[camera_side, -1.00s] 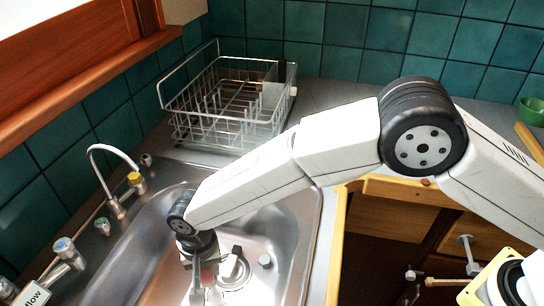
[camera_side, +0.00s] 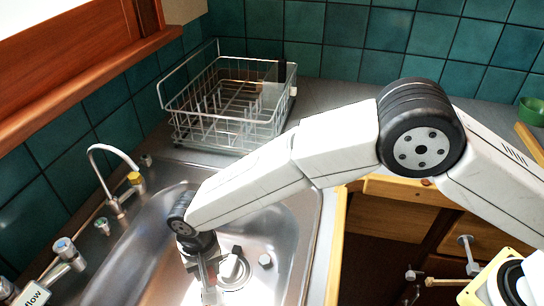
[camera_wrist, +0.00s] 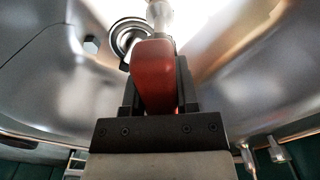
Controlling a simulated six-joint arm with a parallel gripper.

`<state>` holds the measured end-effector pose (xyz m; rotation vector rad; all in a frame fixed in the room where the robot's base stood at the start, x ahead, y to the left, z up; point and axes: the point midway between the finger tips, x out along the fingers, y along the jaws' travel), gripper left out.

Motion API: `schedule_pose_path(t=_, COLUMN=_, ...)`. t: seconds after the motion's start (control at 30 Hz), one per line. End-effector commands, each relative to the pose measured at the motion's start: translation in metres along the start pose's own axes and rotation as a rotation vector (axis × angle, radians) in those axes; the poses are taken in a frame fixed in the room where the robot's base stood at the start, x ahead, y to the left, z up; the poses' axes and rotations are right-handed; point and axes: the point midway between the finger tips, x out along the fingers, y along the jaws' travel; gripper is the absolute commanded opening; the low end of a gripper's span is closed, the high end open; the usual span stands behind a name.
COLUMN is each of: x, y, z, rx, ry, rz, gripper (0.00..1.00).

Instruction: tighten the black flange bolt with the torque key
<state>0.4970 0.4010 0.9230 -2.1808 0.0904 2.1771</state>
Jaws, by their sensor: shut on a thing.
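My gripper (camera_wrist: 154,90) is shut on a red handle, which I take to be the torque key (camera_wrist: 153,75). A bright metal shaft runs from the handle's far end to the top of the wrist view. In the side view my gripper (camera_side: 207,272) points down into the sink. It is beside a pale round fitting (camera_side: 233,269), which shows as a ringed disc in the wrist view (camera_wrist: 127,36). I cannot tell whether this is the black flange bolt. The key's tip is out of view.
The steel sink basin (camera_side: 160,235) surrounds my gripper, with its walls close on the left. Taps (camera_side: 117,205) line the left rim. A wire dish rack (camera_side: 225,105) stands behind the sink. A wooden counter edge (camera_side: 337,240) runs along the right.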

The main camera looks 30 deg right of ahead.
Motion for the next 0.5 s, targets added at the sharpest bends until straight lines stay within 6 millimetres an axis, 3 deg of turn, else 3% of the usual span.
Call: schedule_pose_path(t=0.5, x=-0.0005, y=-0.0001, z=-0.0002, rx=-0.396, ry=0.001, rz=-0.001, gripper=0.0)
